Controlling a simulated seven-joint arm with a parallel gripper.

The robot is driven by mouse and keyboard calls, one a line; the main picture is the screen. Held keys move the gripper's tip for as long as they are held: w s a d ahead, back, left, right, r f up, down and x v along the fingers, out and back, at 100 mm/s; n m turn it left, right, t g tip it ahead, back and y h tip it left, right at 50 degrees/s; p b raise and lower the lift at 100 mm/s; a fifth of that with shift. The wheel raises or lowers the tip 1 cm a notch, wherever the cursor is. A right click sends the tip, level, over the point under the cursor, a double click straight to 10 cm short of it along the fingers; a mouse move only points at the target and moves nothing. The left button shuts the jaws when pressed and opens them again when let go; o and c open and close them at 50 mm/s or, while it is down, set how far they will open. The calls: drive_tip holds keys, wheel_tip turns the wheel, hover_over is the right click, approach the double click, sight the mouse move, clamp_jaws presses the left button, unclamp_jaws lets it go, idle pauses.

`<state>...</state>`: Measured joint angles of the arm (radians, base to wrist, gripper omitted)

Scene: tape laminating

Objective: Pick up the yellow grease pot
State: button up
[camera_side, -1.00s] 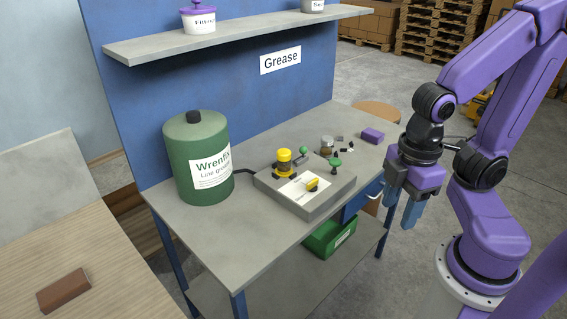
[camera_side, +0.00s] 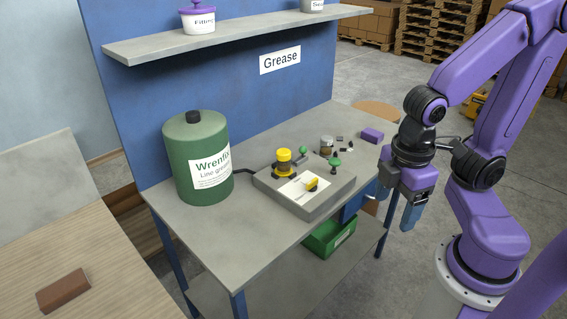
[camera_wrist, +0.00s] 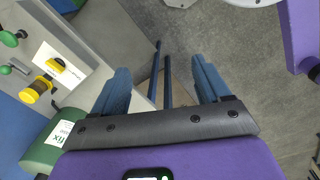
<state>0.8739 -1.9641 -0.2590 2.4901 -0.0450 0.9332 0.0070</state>
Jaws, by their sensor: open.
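The yellow grease pot (camera_side: 284,162) has a yellow top and a dark body. It stands upright in a yellow ring on the grey block (camera_side: 318,210) on the bench. It also shows in the wrist view (camera_wrist: 33,92) at the left, clear of the fingers. My gripper (camera_side: 400,212) is open and empty, pointing down past the right edge of the bench. In the wrist view its blue fingers (camera_wrist: 160,90) are apart, with only floor and bench legs between them.
A large green Wrenfix drum (camera_side: 197,160) stands left of the block. Green knobs (camera_side: 335,162) and a yellow-handled part (camera_side: 311,184) rise from the block. A small jar (camera_side: 326,145) and purple block (camera_side: 372,135) lie behind. A shelf (camera_side: 230,34) overhangs the back. The front-left bench top is clear.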

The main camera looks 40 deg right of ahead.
drive_tip(key=w+d+f+n+t+h, duration=0.2)
drive_tip(key=w+d+f+h, duration=0.15)
drive_tip(key=w+h, duration=0.5)
drive_tip(key=n+t+h, duration=0.3)
drive_tip(key=n+t, duration=0.8)
drive_tip(key=n, duration=0.2)
approach(283, 164)
drive_tip(key=x, duration=0.8)
drive_tip(key=shift+w+d, duration=0.15)
drive_tip(key=shift+w, duration=0.15)
drive_tip(key=shift+t, duration=0.3)
drive_tip(key=shift+d+x, duration=0.2)
drive_tip(key=shift+x, duration=2.5)
drive_tip(key=shift+s+r, duration=0.15)
drive_tip(key=shift+s, duration=0.05)
drive_tip(key=c, duration=1.1)
drive_tip(key=shift+c, duration=0.5)
drive_tip(key=shift+r, duration=0.15)
